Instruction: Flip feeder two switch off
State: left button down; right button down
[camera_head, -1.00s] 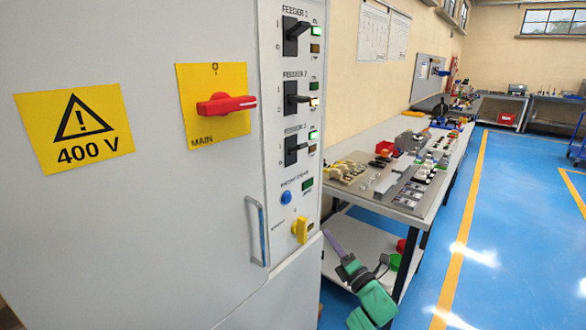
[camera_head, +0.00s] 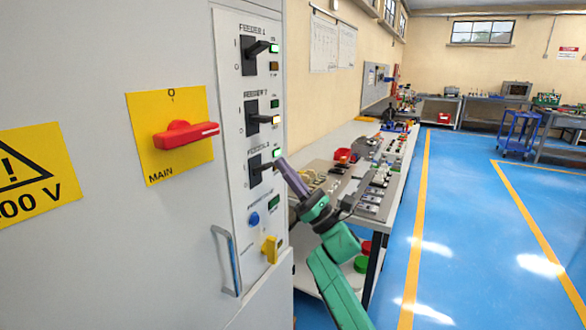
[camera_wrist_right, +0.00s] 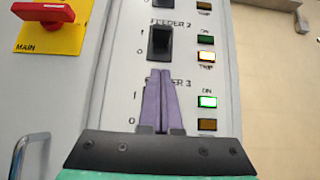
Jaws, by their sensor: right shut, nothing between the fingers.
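The feeder two switch (camera_head: 253,118) is a black lever on the grey cabinet panel, the middle of three. It also shows in the right wrist view (camera_wrist_right: 160,43), just beyond my fingertips. Beside it the green ON lamp (camera_wrist_right: 205,40) is dark and the amber TRIP lamp (camera_wrist_right: 206,57) is lit. My right gripper (camera_head: 281,164) is shut and empty, its purple fingers pointing at the panel near the feeder three switch (camera_head: 258,172). In the wrist view the fingers (camera_wrist_right: 161,74) hide most of that switch. Whether they touch anything I cannot tell. My left gripper is out of view.
The feeder one switch (camera_head: 257,48) is above. A red MAIN handle (camera_head: 185,135) is to the left. A blue button (camera_head: 254,219), a yellow knob (camera_head: 269,249) and a door handle (camera_head: 228,262) are below. A workbench (camera_head: 345,140) with parts stands right of the cabinet.

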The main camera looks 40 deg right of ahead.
aim_at(262, 119)
notch_tip(262, 119, up, 7)
jog(key=w+p, duration=0.3)
jog(key=p, duration=0.1)
jog(key=shift+a, duration=0.45)
jog(key=shift+r, duration=0.1)
